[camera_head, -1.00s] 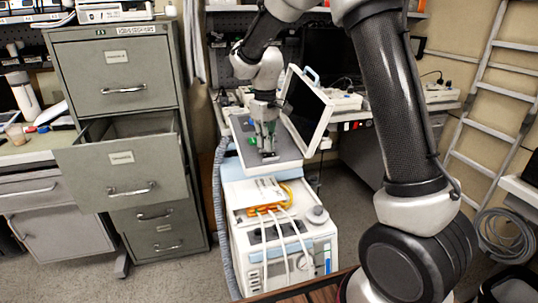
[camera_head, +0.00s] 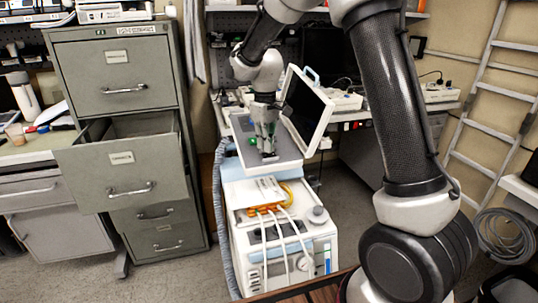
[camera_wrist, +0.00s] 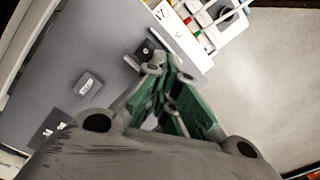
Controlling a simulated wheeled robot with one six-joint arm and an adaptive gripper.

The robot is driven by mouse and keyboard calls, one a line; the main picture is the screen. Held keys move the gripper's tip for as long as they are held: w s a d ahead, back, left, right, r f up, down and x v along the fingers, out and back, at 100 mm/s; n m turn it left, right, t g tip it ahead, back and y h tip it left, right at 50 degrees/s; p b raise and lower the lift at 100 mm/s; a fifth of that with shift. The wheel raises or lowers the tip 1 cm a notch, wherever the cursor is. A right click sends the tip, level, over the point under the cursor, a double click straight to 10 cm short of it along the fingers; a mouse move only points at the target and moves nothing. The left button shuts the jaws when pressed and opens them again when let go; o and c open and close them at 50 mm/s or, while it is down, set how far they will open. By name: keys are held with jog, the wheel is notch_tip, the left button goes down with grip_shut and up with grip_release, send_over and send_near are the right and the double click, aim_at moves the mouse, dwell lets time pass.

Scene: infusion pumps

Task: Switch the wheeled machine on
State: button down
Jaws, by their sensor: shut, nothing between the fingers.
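The wheeled machine (camera_head: 285,250) is a white cart with a tilted screen (camera_head: 308,112) and a flat grey top panel (camera_head: 290,150). My gripper (camera_head: 267,150) points down over this panel, its fingers together and empty. In the wrist view my gripper (camera_wrist: 168,70) has its tips near a small dark square control (camera_wrist: 146,47) at the panel's edge. I cannot tell whether they touch it. A grey square button (camera_wrist: 88,84) with a pale mark lies to the left. The screen shows only its edge and a dark face from the head camera.
A filing cabinet (camera_head: 115,80) with an open drawer (camera_head: 110,175) stands left of the machine. A corrugated hose (camera_head: 224,220) runs down the machine's left side. White cables and orange connectors (camera_head: 265,210) sit on its front. A ladder (camera_head: 490,95) leans at the right.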

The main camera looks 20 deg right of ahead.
aim_at(266, 154)
jog(key=shift+f, duration=0.5)
jog(key=shift+r, duration=0.1)
notch_tip(266, 154, up, 7)
dwell(0.9)
